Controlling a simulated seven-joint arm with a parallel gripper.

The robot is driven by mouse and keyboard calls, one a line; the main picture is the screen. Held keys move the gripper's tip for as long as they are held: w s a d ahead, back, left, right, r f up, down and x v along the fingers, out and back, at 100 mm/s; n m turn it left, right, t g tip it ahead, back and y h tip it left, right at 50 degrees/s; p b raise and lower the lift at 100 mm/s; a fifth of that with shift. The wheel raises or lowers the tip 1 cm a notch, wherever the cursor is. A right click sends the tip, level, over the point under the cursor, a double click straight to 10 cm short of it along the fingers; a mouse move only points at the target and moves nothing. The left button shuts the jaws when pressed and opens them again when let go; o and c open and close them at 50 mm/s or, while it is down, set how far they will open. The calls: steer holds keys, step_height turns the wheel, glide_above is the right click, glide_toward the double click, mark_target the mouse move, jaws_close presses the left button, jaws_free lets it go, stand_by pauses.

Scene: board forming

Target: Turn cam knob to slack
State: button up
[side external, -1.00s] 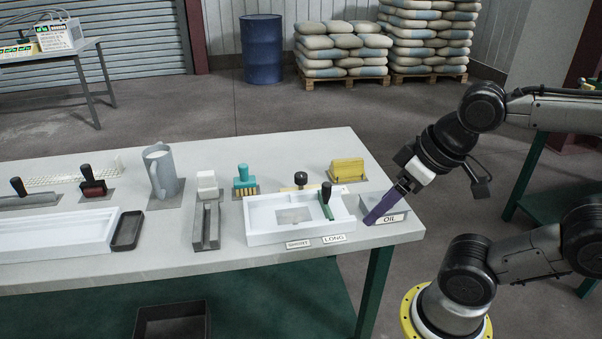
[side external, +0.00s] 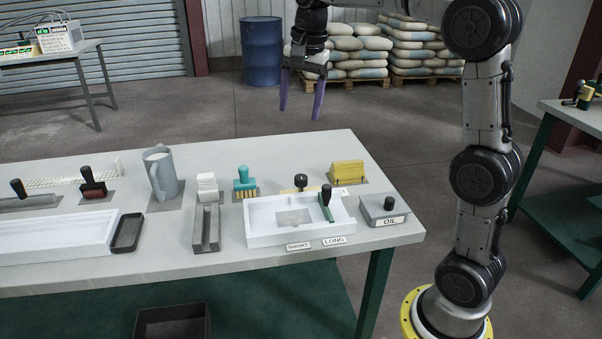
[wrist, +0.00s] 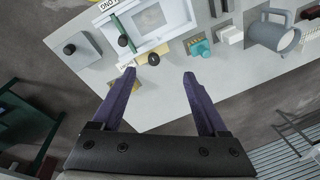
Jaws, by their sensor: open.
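A round black knob (side external: 301,180) stands on a tan strip at the back edge of a white tray (side external: 262,236), and it also shows in the wrist view (wrist: 153,59). A green lever with a black handle (side external: 326,193) stands at the tray's right side. I cannot tell a slack mark on either. My gripper (side external: 300,112) is open and empty, pointing down, well above the table's far side. In the wrist view my gripper (wrist: 159,73) has its two purple fingers wide apart, with nothing between them.
A grey box labelled OIL with a black knob (side external: 388,204) is right of the tray. A yellow block (side external: 347,172), teal-handled brush (side external: 244,181), white block (side external: 207,185) and grey jug (side external: 160,174) stand nearby. The air around my gripper is clear.

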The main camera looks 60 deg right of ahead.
steer(key=w+d+f+m+g, duration=0.1)
steer(key=w+d+f, duration=0.3)
steer(key=d+f, duration=0.1)
steer(key=g, duration=0.1)
glide_above(301, 176)
step_height(301, 176, down, 5)
steer(key=shift+m+y, duration=0.3)
steer(key=shift+m, duration=0.1)
step_height(301, 176, down, 14)
steer(key=shift+a+r, duration=0.1)
steer(key=shift+r, duration=0.05)
steer(key=shift+c, duration=0.3)
jaws_close()
